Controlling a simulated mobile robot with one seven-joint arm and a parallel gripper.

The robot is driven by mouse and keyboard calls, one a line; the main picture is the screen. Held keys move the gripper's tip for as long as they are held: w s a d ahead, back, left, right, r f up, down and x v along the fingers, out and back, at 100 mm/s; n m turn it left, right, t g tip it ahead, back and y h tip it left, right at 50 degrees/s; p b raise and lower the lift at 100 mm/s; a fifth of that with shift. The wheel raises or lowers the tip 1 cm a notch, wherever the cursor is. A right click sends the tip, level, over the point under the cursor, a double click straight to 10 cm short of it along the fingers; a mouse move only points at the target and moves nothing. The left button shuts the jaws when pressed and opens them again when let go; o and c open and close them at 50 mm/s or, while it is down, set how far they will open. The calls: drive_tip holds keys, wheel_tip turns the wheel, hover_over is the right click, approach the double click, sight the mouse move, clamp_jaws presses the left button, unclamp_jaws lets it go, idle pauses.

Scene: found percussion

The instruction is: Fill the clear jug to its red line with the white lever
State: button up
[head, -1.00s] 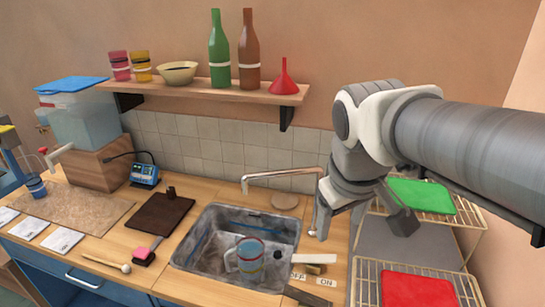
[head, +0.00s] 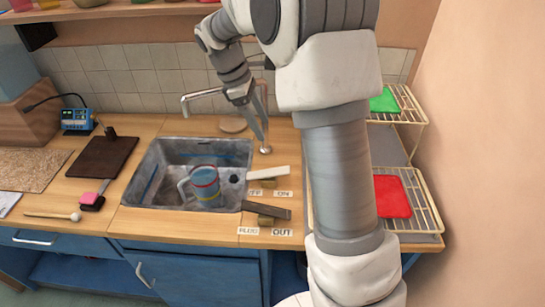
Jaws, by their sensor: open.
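The clear jug (head: 207,192) stands upright in the grey sink (head: 152,182), its handle to the left. It has coloured bands, one of them red; the water level inside cannot be made out. The white lever (head: 268,172) lies on the counter at the sink's right edge, above the OFF and ON labels. The copper-grey tap (head: 212,94) reaches over the sink from its post. My gripper (head: 258,125) is open and empty, pointing down beside the tap post, behind the white lever and apart from it. It hides part of the tap.
A dark lever (head: 268,209) with PLUG and OUT labels sits in front of the white one. A black stopper (head: 234,179) is by the jug. The wire rack (head: 425,205) with red and green cloths stands right. A dark board (head: 104,158) lies left.

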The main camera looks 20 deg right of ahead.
sight(283, 169)
drive_tip(key=shift+n, duration=0.4)
drive_tip(key=x, duration=0.6)
drive_tip(key=b+x, duration=0.1)
drive_tip(key=x, duration=0.6)
drive_tip(key=w+x, duration=0.1)
drive_tip(key=x, duration=0.5)
drive_tip(key=shift+a+f, duration=0.1)
drive_tip(key=shift+f, duration=0.3)
clamp_jaws()
